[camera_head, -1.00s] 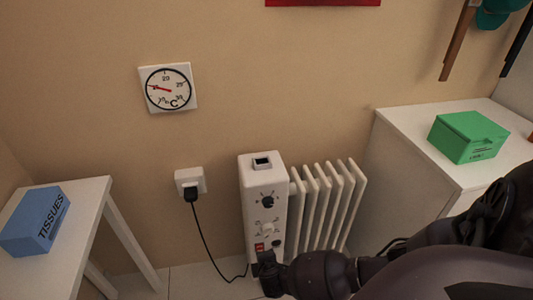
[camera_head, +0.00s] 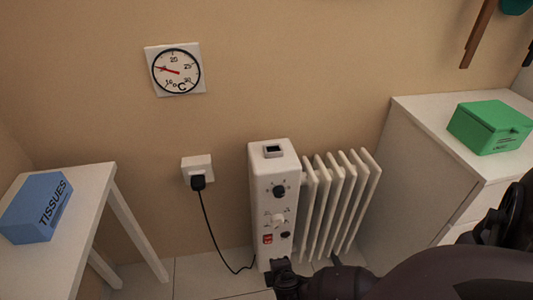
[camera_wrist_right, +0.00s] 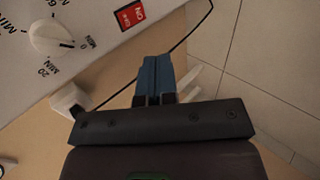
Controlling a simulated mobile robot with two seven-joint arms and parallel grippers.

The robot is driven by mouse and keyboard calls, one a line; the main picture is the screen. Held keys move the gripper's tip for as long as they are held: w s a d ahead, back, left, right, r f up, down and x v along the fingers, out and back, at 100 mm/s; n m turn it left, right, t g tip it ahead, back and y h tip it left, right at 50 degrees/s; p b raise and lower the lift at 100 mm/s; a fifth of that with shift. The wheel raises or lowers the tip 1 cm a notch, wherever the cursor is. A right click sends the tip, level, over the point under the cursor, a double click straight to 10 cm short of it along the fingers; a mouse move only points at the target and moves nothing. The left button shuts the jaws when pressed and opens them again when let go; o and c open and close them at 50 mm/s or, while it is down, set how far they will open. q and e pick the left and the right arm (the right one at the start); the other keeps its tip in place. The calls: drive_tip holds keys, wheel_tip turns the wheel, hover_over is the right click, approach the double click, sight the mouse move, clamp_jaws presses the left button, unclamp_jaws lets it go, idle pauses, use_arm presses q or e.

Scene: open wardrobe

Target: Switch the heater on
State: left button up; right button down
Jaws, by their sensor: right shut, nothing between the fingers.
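The white oil heater (camera_head: 271,170) stands on the floor against the wall. Its front panel has a dark upper knob (camera_head: 279,191), a white timer knob (camera_head: 278,219) and a red switch (camera_head: 267,239). In the right wrist view the timer knob (camera_wrist_right: 53,36) is at the top left, and the red switch (camera_wrist_right: 130,14), with white lettering, is at the top edge. My right gripper (camera_head: 280,266) is below the switch, by the panel's lower end. Its blue fingertips (camera_wrist_right: 155,78) are shut and empty, apart from the switch. My left gripper is not in view.
A black cord runs from the heater to a plug in the wall socket (camera_head: 197,168). A wall thermometer (camera_head: 176,70) hangs above. A table with a tissue box (camera_head: 37,207) is left; a white cabinet (camera_head: 405,150) with a green box (camera_head: 489,128) is right.

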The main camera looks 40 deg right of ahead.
use_arm(q)
drive_tip(key=b, duration=0.2)
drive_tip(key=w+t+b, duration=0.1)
drive_tip(key=b, duration=0.2)
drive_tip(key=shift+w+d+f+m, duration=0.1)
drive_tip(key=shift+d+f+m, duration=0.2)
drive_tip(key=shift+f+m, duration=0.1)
use_arm(e)
approach(268, 244)
drive_tip(key=x, duration=0.6)
drive_tip(key=shift+w+d+f, duration=0.15)
drive_tip(key=shift+w+f, duration=0.05)
drive_tip(key=shift+f, duration=0.1)
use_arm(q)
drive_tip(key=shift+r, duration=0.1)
